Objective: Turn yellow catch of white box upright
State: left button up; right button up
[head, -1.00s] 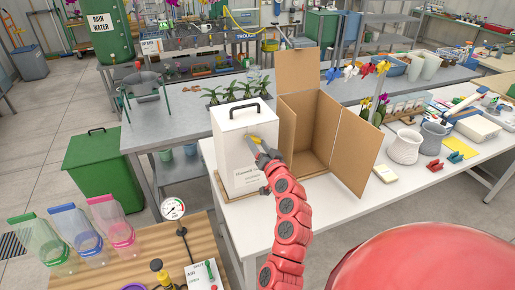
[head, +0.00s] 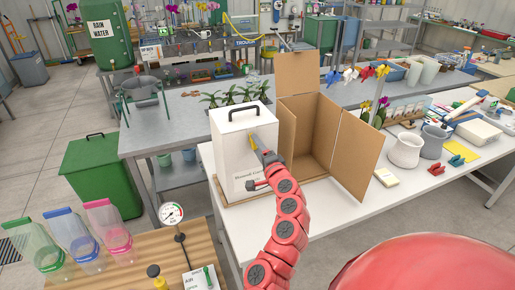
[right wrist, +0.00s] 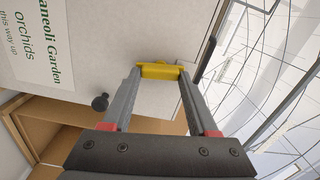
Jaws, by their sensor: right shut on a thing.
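The white box (head: 232,160) stands upright on the white table, with a black handle on its lid and printing on its front. Its yellow catch (right wrist: 160,71) is on the front face near the top edge. My right gripper (right wrist: 159,75) is shut on the catch, with one grey finger at each end of it. In the right wrist view the catch lies roughly along the box's up direction, judged by the turned printing. In the head view the catch is small and partly hidden by the fingers. My left gripper is not in view.
An open cardboard carton (head: 312,135) stands right of the box, its flap spread toward the front. Potted plants (head: 240,92) are behind the box. A wooden bench with a pressure gauge (head: 171,213) is at the front left.

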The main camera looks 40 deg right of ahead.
jog(key=shift+m, duration=0.8)
jog(key=o, duration=1.4)
